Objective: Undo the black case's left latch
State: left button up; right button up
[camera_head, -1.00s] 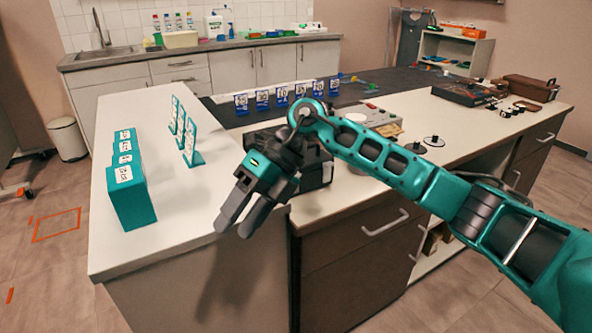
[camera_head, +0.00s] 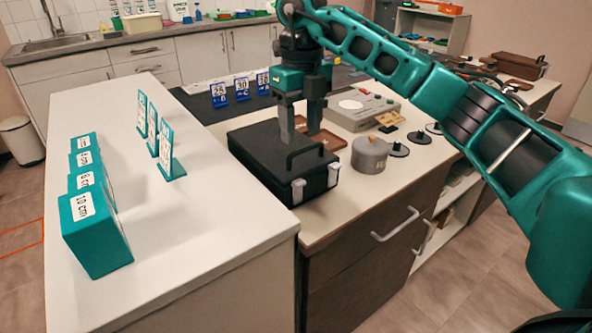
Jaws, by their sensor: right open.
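The black case (camera_head: 262,160) lies closed on the counter, its handle (camera_head: 304,156) on the side toward me. Two pale latches sit on its front face: the left latch (camera_head: 298,191) and the right latch (camera_head: 333,175). Both look fastened, though they are small here. My right gripper (camera_head: 301,126) points down over the back right part of the case, with its two fingers apart and nothing between them. It is behind the handle and away from the left latch. I cannot tell whether the fingertips touch the lid. My left gripper is out of view.
A grey round pot (camera_head: 369,155) stands right of the case, beside a brown tray (camera_head: 325,138) and a grey device (camera_head: 360,107). Teal blocks (camera_head: 95,230) and teal card stands (camera_head: 165,150) stand on the white counter (camera_head: 190,240) at left, with free surface between.

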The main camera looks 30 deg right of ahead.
aim_at(300, 182)
notch_tip(300, 182, down, 11)
jog(key=shift+r+b, duration=0.1)
jog(key=shift+b, duration=0.3)
jog(key=shift+c, duration=0.5)
grip_shut()
